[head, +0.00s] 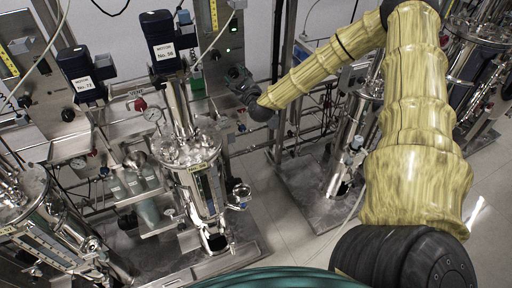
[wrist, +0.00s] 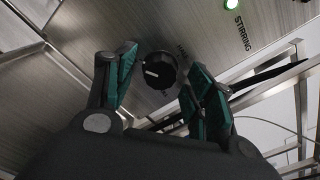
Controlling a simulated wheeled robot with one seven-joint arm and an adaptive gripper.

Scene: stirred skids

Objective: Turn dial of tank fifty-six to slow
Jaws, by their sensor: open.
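Tank fifty-six (head: 190,150) is a shiny steel vessel under a dark motor (head: 160,42) whose label appears to read No. 56. My gripper (head: 238,82) is up at the steel panel to the right of that motor. In the wrist view the black round dial (wrist: 166,72) is on the panel, with a white mark pointing left. My gripper (wrist: 161,64) is open, with its green-padded fingers on either side of the dial; I cannot tell whether they touch it. Small lettering around the dial is partly hidden and hard to read.
A motor labelled No. 72 (head: 82,72) stands left. Pipes and a steel frame surround the panel. Bare floor (head: 262,190) shows right of the tank.

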